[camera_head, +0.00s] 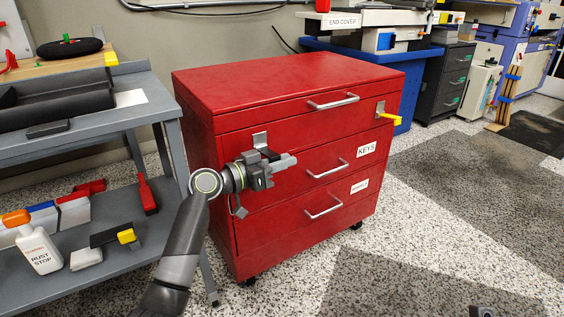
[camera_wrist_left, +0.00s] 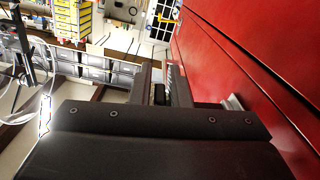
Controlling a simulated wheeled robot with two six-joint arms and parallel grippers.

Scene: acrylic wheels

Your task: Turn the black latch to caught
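The black latch (camera_head: 268,153) hangs by a silver plate (camera_head: 260,140) at the left of the red cabinet's front, near the top and middle drawers. My left gripper (camera_head: 284,162) is at this latch and partly covers it, so its exact angle is hard to read. In the left wrist view, the two fingers (camera_wrist_left: 160,84) stand a little apart with a small dark piece (camera_wrist_left: 160,94) between them, likely the latch. Narrow gaps seem to show beside it; I cannot tell whether the fingers touch it. A small dark tip at the head view's bottom right may be my right gripper (camera_head: 482,312).
The red cabinet (camera_head: 290,75) has three drawers with silver handles. A yellow latch (camera_head: 389,116) sits at its upper right. The floor in front and to the right is free.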

